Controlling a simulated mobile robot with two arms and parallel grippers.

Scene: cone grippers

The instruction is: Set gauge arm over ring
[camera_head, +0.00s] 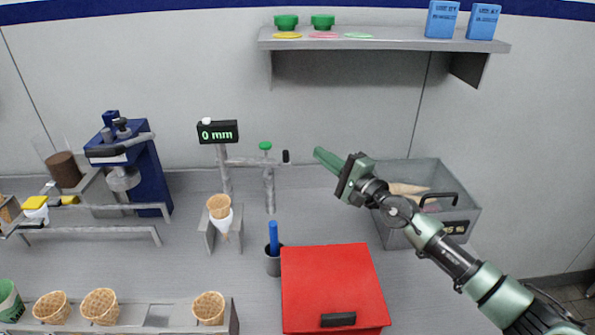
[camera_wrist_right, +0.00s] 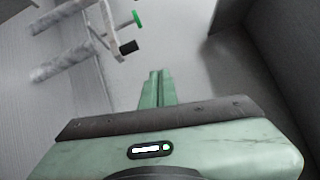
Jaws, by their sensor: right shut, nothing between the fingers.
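The gauge has a display (camera_head: 217,132) reading 0 mm on a grey post. Its gauge arm (camera_head: 245,162) runs sideways to the right, past a second post with a green knob (camera_head: 265,146), and ends in a black tip (camera_head: 286,157). The wrist view shows the black tip (camera_wrist_right: 128,47) and green knob (camera_wrist_right: 137,17). A cone (camera_head: 219,207) with a white lower part stands upright in a grey stand in front of the gauge; I cannot make out a separate ring. My right gripper (camera_head: 320,153) is shut and empty, right of the black tip and apart from it. My left gripper is out of view.
A red box (camera_head: 332,285) and a cup with a blue handle (camera_head: 273,262) stand in front. A grey bin (camera_head: 455,212) lies below my right arm. A blue press (camera_head: 145,170) stands left. A shelf (camera_head: 385,45) hangs above.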

